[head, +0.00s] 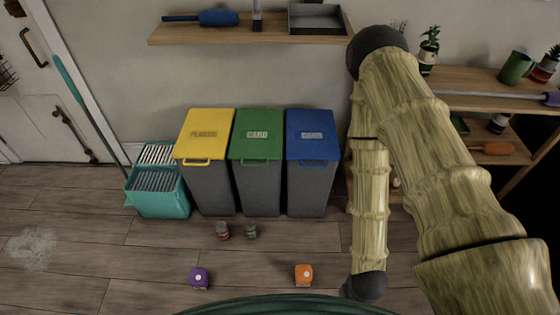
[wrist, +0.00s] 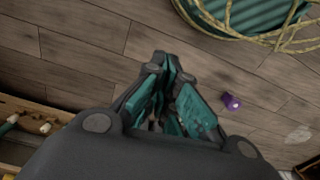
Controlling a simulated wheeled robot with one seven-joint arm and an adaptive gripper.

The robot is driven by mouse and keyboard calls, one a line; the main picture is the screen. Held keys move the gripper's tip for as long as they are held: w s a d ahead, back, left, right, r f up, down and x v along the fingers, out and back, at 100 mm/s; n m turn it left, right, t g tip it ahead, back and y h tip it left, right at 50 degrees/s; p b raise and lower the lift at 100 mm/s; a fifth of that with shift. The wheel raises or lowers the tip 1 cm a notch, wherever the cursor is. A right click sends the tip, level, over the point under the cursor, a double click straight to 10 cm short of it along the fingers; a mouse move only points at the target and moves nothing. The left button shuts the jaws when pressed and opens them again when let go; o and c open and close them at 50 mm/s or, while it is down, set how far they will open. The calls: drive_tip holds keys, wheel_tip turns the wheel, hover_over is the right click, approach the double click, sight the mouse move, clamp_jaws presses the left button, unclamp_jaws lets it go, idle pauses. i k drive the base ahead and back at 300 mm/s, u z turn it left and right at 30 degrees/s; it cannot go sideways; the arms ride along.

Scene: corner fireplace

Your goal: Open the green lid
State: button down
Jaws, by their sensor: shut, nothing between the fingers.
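The green lid (head: 257,135) lies closed on the middle grey bin (head: 258,187), between a yellow-lidded and a blue-lidded bin in the head view. A green handle bar runs along the lid's front edge. My gripper (wrist: 168,65) shows in the wrist view, with its teal-padded fingers shut and nothing held between them. The wrist view looks down at the wooden floor, and the green lid is not in it. In the head view my arm is folded at the right, and the gripper itself does not show there.
The yellow lid (head: 205,134) and blue lid (head: 312,135) flank the green one. A teal bucket (head: 158,193) stands left of the bins. Two cans (head: 222,231), a purple object (head: 199,278) and an orange object (head: 303,275) lie on the floor in front. A shelf (head: 250,35) hangs above.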

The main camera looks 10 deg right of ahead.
sight(258, 134)
drive_tip(key=u, duration=0.5)
drive_tip(key=k, duration=0.65)
drive_tip(key=u, duration=0.6)
drive_tip(key=i, duration=1.1)
drive_tip(key=z, duration=0.8)
